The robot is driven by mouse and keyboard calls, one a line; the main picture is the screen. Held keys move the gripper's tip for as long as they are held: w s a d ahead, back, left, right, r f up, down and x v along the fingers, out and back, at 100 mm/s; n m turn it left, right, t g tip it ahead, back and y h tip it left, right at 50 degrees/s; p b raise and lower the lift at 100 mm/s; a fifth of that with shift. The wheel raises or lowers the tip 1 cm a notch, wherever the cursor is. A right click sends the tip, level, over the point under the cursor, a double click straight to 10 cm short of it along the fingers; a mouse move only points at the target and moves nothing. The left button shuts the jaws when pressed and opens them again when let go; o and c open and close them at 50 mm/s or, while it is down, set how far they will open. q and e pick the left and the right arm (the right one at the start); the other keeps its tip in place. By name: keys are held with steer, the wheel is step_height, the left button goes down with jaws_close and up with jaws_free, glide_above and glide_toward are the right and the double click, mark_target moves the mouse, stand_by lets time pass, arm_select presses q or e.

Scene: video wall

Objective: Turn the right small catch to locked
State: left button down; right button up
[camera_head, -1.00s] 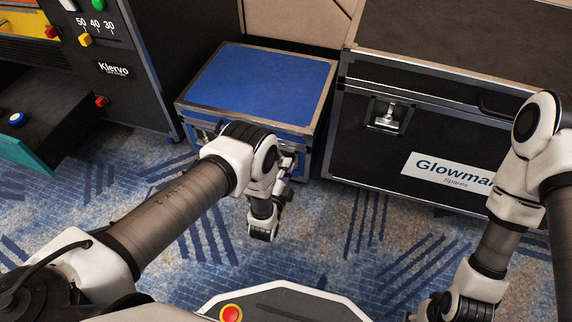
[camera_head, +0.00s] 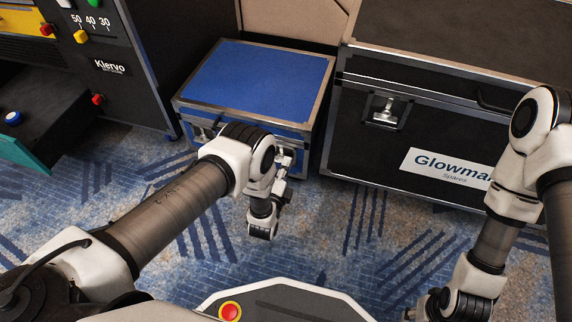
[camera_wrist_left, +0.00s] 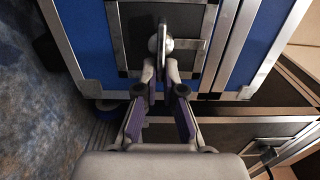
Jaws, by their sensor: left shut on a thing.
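The small blue case (camera_head: 262,77) with metal edges stands on the carpet in the head view. Its right small catch (camera_wrist_left: 163,32) shows in the left wrist view as a silver wing on a dark plate, with the wing lying roughly upright in that picture. My left gripper (camera_wrist_left: 160,70) is at the catch, its fingertips close together on the lower part of the wing. In the head view, my left gripper (camera_head: 284,172) is at the case's front, partly hidden by its own arm. My right arm is at the right; its fingers are out of the picture.
A large black Glowmar case (camera_head: 356,150) with its own latch (camera_head: 384,110) stands close to the right of the blue case. A black Klervo console (camera_head: 140,85) stands at the left. Carpet (camera_head: 335,235) in front is clear.

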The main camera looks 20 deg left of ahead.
arm_select(q)
steer(key=c, duration=1.3)
jaws_free()
steer(key=s, duration=0.7)
steer(key=shift+s+a, duration=0.15)
steer(key=shift+s, duration=0.15)
